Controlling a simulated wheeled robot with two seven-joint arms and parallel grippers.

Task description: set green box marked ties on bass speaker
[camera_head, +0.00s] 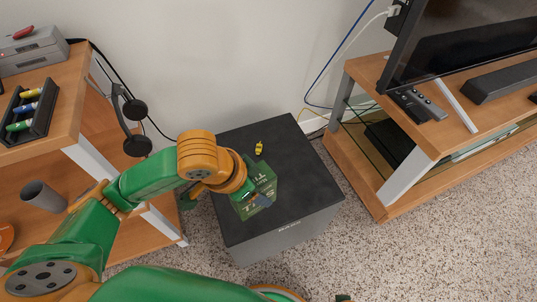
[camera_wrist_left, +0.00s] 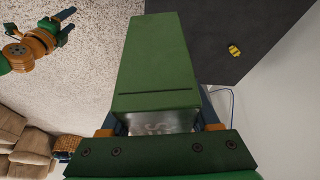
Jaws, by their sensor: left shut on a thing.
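The green box marked ties (camera_head: 262,174) is over the dark top of the bass speaker (camera_head: 296,180). My left gripper (camera_head: 258,200) is shut on the box. In the left wrist view the green box (camera_wrist_left: 155,60) reaches away from my fingers, with the speaker top (camera_wrist_left: 215,30) behind it. I cannot tell whether the box touches the speaker. My right gripper (camera_wrist_left: 60,28) shows in the left wrist view, off over the carpet, fingers apart and empty.
A small yellow thing (camera_head: 259,148) lies on the speaker top near its back. A wooden shelf unit (camera_head: 75,125) with headphones (camera_head: 133,120) stands left. A wooden TV stand (camera_head: 385,150) with remotes (camera_head: 415,104) stands right. Carpet (camera_head: 400,250) in front is clear.

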